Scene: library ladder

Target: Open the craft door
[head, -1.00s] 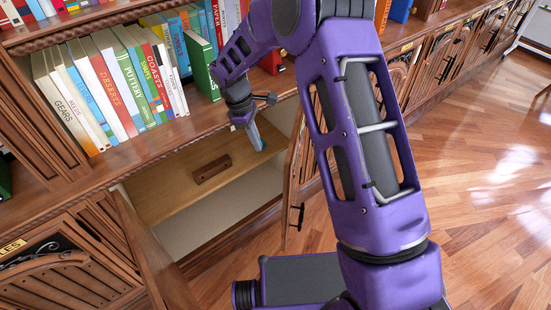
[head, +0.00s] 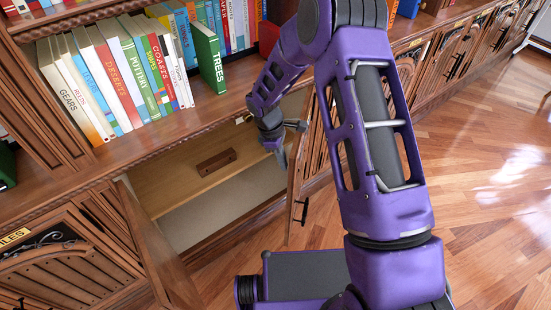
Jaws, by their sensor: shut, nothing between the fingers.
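A wooden cabinet below the bookshelf stands open, with a shelf and a small brown block (head: 216,162) inside. Its left door (head: 155,245) is swung out toward me. Its right door (head: 300,185) also stands out from the cabinet, with a dark handle (head: 303,210) low on it; my arm hides much of this door. A small brass label (head: 244,118) above the opening is partly covered, and I cannot read it. My gripper (head: 283,158) is shut and empty, pointing down at the opening, close to the right door's edge. I cannot tell whether they touch.
Several books (head: 125,75) stand on the shelf above, with a green book (head: 208,58) at the row's end. More closed cabinets (head: 455,50) run along to the right. The wooden floor (head: 490,190) at right is clear.

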